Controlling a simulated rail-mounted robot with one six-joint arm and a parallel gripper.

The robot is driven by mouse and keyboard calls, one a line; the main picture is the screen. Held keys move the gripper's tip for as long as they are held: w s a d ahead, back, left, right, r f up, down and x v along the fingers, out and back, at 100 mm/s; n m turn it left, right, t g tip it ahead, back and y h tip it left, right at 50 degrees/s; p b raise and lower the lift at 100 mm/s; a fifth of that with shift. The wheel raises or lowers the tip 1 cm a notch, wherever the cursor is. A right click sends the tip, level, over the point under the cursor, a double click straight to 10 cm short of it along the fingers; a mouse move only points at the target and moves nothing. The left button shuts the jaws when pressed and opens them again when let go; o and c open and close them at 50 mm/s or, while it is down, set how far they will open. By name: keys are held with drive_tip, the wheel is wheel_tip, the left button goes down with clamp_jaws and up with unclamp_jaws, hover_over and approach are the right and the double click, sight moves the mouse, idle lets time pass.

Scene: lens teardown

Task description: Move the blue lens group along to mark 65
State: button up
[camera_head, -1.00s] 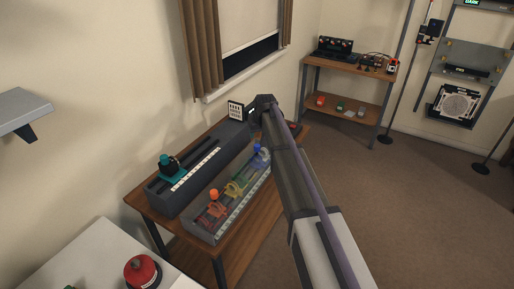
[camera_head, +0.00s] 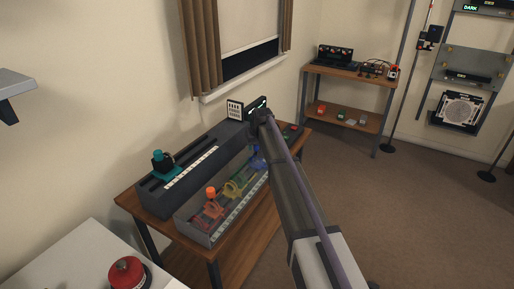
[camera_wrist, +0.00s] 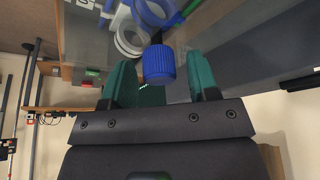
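The blue lens group (camera_head: 257,161) sits at the far end of the clear-sided trough (camera_head: 208,240), partly hidden by my arm in the head view. In the wrist view its ribbed blue knob (camera_wrist: 158,65) lies between the two teal fingers of my gripper (camera_wrist: 161,75). The fingers are open, with a visible gap on each side of the knob. A white scale strip (camera_head: 240,208) runs along the trough; its numbers are too small to read, so mark 65 cannot be picked out.
A yellow-green lens group (camera_head: 233,188) and a red one (camera_head: 209,211) with an orange knob (camera_head: 211,192) stand nearer in the trough. Behind is a dark rail (camera_head: 190,172) with a teal-topped carriage (camera_head: 162,165). A white counter with a red round object (camera_head: 127,272) is at the front left.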

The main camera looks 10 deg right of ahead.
clamp_jaws()
drive_tip(key=shift+a, duration=0.1)
drive_tip(key=shift+s+a, duration=0.85)
drive_tip(key=shift+s, duration=0.3)
drive_tip(key=shift+o, duration=0.5)
unclamp_jaws()
drive_tip(key=shift+w, duration=0.1)
drive_tip(key=shift+r, duration=0.1)
drive_tip(key=p+v, duration=1)
drive_tip(key=shift+r, duration=0.25)
